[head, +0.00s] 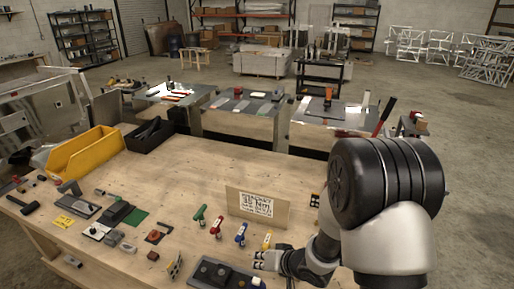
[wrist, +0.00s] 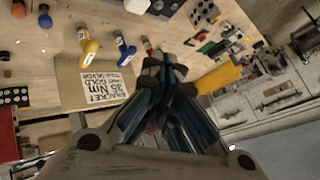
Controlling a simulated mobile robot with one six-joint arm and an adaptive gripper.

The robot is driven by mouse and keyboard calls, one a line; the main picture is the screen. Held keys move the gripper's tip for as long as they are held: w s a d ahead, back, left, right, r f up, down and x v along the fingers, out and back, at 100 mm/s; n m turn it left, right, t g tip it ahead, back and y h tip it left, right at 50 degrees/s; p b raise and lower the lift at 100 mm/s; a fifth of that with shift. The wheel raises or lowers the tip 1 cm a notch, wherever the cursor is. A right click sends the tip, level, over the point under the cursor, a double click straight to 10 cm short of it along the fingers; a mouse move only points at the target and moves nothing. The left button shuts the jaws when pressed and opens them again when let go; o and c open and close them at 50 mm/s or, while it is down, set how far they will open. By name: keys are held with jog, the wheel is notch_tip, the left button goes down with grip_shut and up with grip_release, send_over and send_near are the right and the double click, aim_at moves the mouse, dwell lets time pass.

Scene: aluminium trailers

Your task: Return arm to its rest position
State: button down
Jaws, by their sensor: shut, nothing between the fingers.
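My gripper (head: 266,261) is low over the front of the wooden workbench (head: 165,188) in the head view, beside a small yellow-handled tool (head: 267,241). In the wrist view my gripper (wrist: 163,62) has its fingers together with nothing between them. My black and white arm comes in from the right in the head view and covers the bench's right part. The rest position itself is not marked in either view.
A sign board (head: 257,208) stands behind the green (head: 199,215), red (head: 217,226) and blue (head: 241,233) handled tools. A dark plate (head: 222,273) lies at the front. A yellow bin (head: 82,152) and black bin (head: 149,135) stand at the back left. The bench's middle is clear.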

jog(key=s+d+r+t+h+b, duration=0.1)
jog(key=s+d+r+h+b, duration=0.15)
jog(key=d+b, duration=0.35)
jog(key=s+d+r+h+b, duration=0.1)
jog(key=d+r+h+b, duration=0.35)
jog(key=d, duration=0.35)
jog(key=s+f+g+b, duration=0.3)
jog(key=s+b, duration=0.7)
jog(key=s, duration=1.2)
jog(key=shift+s+a+f+b, duration=0.3)
jog(key=shift+s+f+b, duration=0.05)
jog(key=shift+s+b, duration=0.05)
